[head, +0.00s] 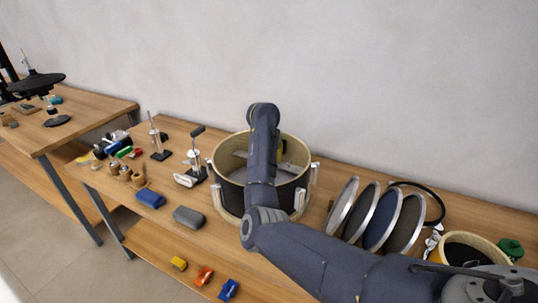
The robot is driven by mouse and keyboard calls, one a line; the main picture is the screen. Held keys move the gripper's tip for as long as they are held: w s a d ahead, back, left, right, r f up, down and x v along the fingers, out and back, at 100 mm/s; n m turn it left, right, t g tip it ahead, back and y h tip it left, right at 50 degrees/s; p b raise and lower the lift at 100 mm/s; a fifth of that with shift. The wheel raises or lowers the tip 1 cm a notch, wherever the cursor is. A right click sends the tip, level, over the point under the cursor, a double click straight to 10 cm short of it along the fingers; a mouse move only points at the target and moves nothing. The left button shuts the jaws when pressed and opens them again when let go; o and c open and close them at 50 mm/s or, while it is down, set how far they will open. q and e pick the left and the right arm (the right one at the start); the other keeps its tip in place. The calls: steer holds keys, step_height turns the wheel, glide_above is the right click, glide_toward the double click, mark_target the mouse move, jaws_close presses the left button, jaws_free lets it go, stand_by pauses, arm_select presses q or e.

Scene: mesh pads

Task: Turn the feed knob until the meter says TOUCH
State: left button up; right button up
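No feed knob or meter reading can be made out for certain. A small stand with a black handle (197,150) is on the bench left of a round drum-like shell (232,196). A pale plate (184,181) sits at the foot of that stand, with no readable text. A thinner metal post stand (154,136) is further left. My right arm (263,165) comes in from the lower right and reaches up across the shell, hiding its middle. My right gripper is hidden behind the arm or out of frame. My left gripper is not in view.
Several round mesh discs (381,218) stand on edge right of the shell. A blue block (151,198) and a grey block (188,217) lie near the front edge. Coloured clamps (204,275) are on the lower shelf. A second table (90,108) is at left.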

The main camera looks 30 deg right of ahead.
steer(key=v, duration=1.2)
stand_by(0.3)
